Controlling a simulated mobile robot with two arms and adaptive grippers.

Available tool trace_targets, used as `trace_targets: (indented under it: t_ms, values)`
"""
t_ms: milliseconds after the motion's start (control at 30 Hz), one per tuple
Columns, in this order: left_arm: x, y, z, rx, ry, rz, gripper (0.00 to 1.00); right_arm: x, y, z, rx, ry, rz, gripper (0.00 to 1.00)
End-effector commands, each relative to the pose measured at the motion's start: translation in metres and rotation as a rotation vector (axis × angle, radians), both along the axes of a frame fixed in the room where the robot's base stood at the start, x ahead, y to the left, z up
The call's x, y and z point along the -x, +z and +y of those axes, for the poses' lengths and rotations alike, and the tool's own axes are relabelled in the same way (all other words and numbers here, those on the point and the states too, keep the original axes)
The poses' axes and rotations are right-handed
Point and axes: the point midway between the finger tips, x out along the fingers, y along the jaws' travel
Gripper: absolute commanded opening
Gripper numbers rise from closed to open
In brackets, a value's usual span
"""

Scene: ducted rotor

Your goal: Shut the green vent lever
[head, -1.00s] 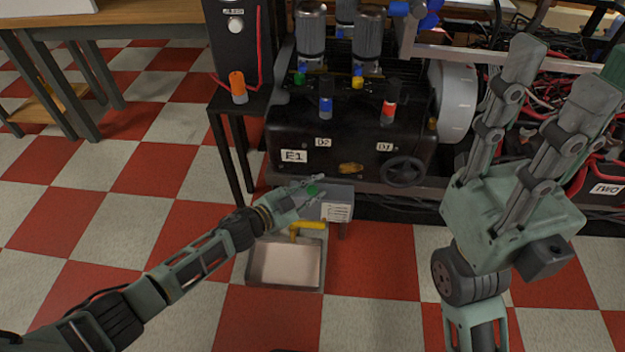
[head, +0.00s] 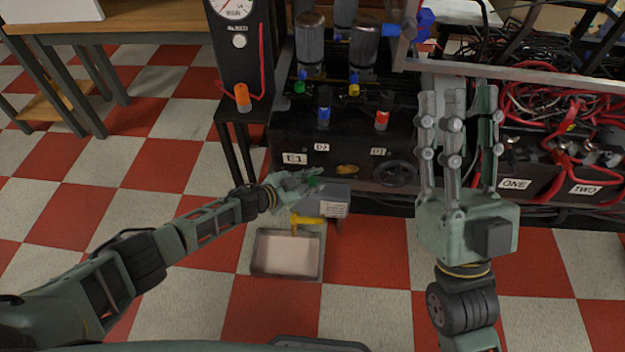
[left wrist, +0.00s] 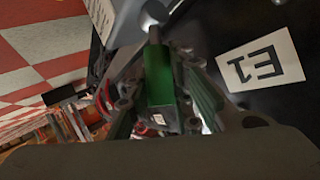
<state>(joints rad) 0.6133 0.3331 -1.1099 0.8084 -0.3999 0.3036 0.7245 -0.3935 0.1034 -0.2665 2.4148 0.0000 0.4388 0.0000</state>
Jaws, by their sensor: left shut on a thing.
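The green vent lever (left wrist: 158,80) stands between the fingers of my left gripper (left wrist: 180,85) in the left wrist view, its dark green grip facing the camera. In the head view only a small green part of the lever (head: 313,182) shows among the fingers of my left gripper (head: 308,181). That gripper is shut on the lever, beside a grey box (head: 332,200) low in front of the black machine. Fingers hide much of the lever in the head view. My right gripper (head: 458,98) is raised at the right, fingers upright, spread and empty.
A yellow tap (head: 308,220) sits above a metal tray (head: 287,252) below the left gripper. The black machine (head: 330,165) with a handwheel (head: 396,173) and coloured knobs stands behind. Red cables (head: 560,100) fill the right side. Checkered floor is free at left.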

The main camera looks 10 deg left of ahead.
Motion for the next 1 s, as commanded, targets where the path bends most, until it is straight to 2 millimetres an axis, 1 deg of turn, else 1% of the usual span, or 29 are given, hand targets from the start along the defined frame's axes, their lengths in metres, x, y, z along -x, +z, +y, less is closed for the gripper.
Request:
trace_targets:
  t_ms: [33, 100, 300, 500, 833, 867, 1000]
  values:
    - [0.001, 0.001, -0.001, 0.002, -0.002, 0.015, 0.0, -0.008, -0.004, 0.001, 0.015, -0.003, 0.049, 0.36]
    - [0.0, 0.001, 0.0, 0.002, -0.001, 0.025, 0.0, -0.017, -0.013, 0.002, 0.033, -0.007, 0.108, 0.36]
    - [-0.001, 0.0, -0.001, 0.004, -0.001, 0.045, 0.0, -0.033, -0.031, 0.005, 0.066, -0.012, 0.219, 0.36]
    - [-0.001, -0.001, -0.001, 0.002, -0.001, 0.053, 0.0, -0.038, -0.038, 0.005, 0.078, -0.015, 0.261, 0.36]
    - [-0.001, -0.001, -0.001, 0.002, -0.002, 0.053, 0.0, -0.038, -0.039, 0.005, 0.079, -0.015, 0.264, 0.36]
    - [-0.001, -0.001, -0.001, 0.002, -0.002, 0.053, 0.21, -0.038, -0.039, 0.005, 0.079, -0.015, 0.264, 0.36]
    - [-0.001, -0.001, -0.001, 0.002, -0.002, 0.052, 0.34, -0.038, -0.039, 0.005, 0.079, -0.015, 0.264, 0.36]
